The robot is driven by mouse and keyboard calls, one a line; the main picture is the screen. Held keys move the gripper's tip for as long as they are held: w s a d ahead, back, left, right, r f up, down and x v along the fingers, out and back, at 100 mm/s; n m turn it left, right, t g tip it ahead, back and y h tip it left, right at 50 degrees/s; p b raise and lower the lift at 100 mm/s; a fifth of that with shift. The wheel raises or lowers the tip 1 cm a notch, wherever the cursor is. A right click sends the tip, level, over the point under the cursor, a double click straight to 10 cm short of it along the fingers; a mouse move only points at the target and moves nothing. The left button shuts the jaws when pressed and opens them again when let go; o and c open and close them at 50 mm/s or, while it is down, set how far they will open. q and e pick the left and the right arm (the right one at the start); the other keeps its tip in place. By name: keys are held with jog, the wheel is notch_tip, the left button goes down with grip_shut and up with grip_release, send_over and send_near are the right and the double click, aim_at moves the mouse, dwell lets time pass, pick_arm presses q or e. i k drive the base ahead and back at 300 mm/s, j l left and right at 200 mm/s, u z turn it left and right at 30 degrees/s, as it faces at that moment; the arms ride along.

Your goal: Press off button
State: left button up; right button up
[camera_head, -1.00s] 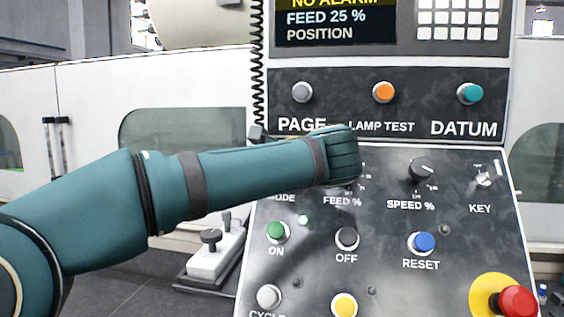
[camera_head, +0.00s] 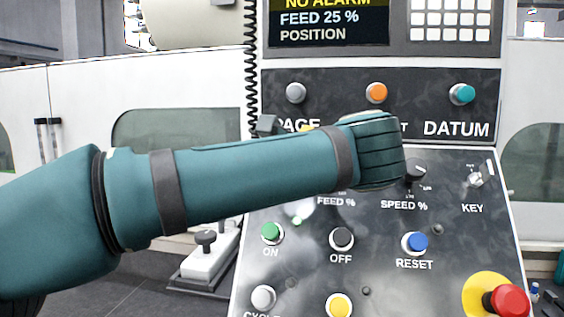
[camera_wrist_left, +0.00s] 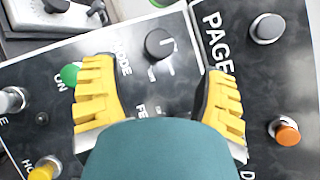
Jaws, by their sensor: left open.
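The dark OFF button (camera_head: 342,238) sits on the sloped control panel (camera_head: 300,270), between the green ON button (camera_head: 270,233) and the blue RESET button (camera_head: 415,242). In the left wrist view I cannot make out the OFF button. My left arm crosses in front of the panel above the OFF button in the head view, its wrist hiding most of the gripper. In the left wrist view my left gripper (camera_wrist_left: 160,98) is open and empty, its yellow fingers spread over the panel, one beside the green ON button (camera_wrist_left: 70,74). My right gripper is not in view.
A red emergency knob (camera_head: 508,300) on a yellow base stands at the lower right. The SPEED knob (camera_head: 415,170) is beside my wrist. An orange LAMP TEST button (camera_head: 376,92) is above. A coiled black cable (camera_head: 252,70) hangs at the panel's left edge.

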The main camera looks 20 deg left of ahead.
aim_at(342, 237)
jog(key=k+l, duration=0.45)
jog(key=l, duration=0.3)
jog(key=k+l, duration=0.25)
jog(key=l, duration=0.1)
